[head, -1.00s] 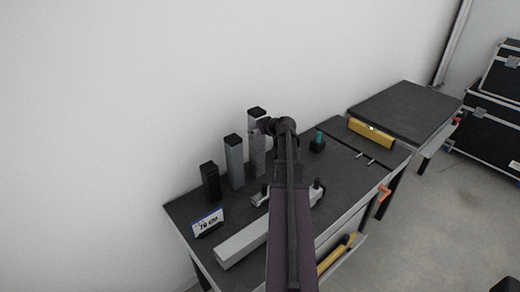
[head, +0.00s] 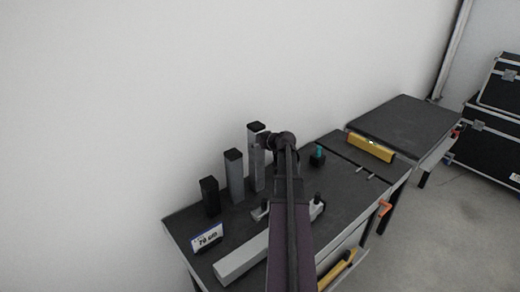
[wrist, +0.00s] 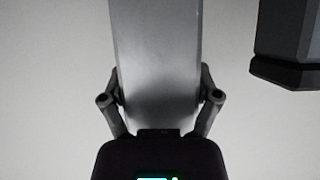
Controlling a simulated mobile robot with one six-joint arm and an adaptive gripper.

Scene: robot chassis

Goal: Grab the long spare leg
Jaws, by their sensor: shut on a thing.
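The long spare leg (head: 256,165) is the tallest of three upright posts, grey with a black top cap, at the back of the dark workbench. My gripper (head: 266,142) is at its upper part from the right. In the wrist view the leg (wrist: 155,50) fills the space between the two fingers, and my gripper (wrist: 160,98) is shut on it. The leg stands upright; whether its foot touches the bench cannot be told.
A shorter grey leg (head: 234,175) and a short black leg (head: 210,196) stand close to its left. A sign (head: 207,239) and a lying grey beam (head: 243,257) are in front. A teal-topped piece (head: 318,156) and a yellow bar (head: 371,147) are right. A white wall is behind.

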